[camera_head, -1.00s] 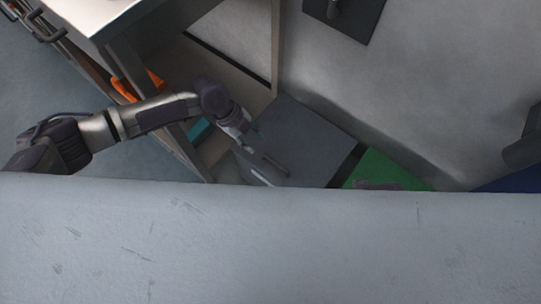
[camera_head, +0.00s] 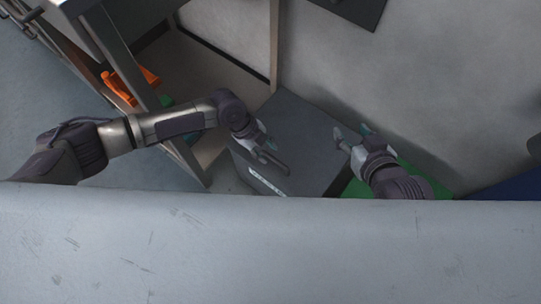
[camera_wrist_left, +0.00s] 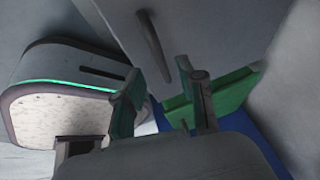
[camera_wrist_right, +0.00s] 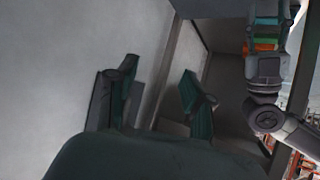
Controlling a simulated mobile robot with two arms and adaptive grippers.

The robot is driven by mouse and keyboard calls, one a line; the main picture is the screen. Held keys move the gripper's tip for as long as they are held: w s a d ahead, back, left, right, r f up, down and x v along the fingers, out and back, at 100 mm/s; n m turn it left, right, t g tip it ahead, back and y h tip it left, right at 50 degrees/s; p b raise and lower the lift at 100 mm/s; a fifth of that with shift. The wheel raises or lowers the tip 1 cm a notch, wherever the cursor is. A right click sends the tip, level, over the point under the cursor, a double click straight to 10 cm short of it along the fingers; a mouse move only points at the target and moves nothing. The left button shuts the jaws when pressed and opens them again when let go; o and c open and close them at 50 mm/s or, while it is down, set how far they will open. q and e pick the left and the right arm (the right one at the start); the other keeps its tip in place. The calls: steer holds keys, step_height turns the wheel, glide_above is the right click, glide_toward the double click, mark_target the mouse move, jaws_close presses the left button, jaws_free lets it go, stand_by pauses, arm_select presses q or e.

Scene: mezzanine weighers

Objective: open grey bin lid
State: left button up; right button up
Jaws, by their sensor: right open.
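The grey bin (camera_head: 306,128) stands against the wall with its flat lid down. A dark bar handle (camera_head: 281,168) lies on the lid near its front left side; it also shows in the left wrist view (camera_wrist_left: 153,46). My left gripper (camera_head: 268,147) is just above the lid beside the handle. In the left wrist view its fingers (camera_wrist_left: 163,98) are apart, with the handle beyond them and nothing between them. My right gripper (camera_head: 350,134) is open and empty near the lid's right edge; its spread fingers (camera_wrist_right: 158,88) also show in the right wrist view.
A green bin (camera_head: 412,176) and a blue bin (camera_head: 505,188) stand to the right along the wall. A shelf unit with orange items (camera_head: 122,86) is at the left. A pale, scratched surface (camera_head: 270,250) fills the front and hides the bin's lower front.

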mark_target(273, 158)
arm_select(q)
steer(key=b+x, duration=0.2)
steer(key=x, duration=0.1)
steer(key=shift+f, duration=0.15)
arm_select(e)
steer(key=w+a+r+t+y, duration=0.1)
steer(key=w+r+t, duration=0.1)
steer(key=r, duration=0.3)
steer(key=w+a+r+t+y, duration=0.1)
steer(key=w+r+t, duration=0.1)
steer(key=r+t, duration=0.2)
steer(key=shift+a+r+t, duration=0.25)
steer(key=shift+r+t, duration=0.05)
steer(key=shift+r, duration=0.05)
arm_select(q)
jaws_close()
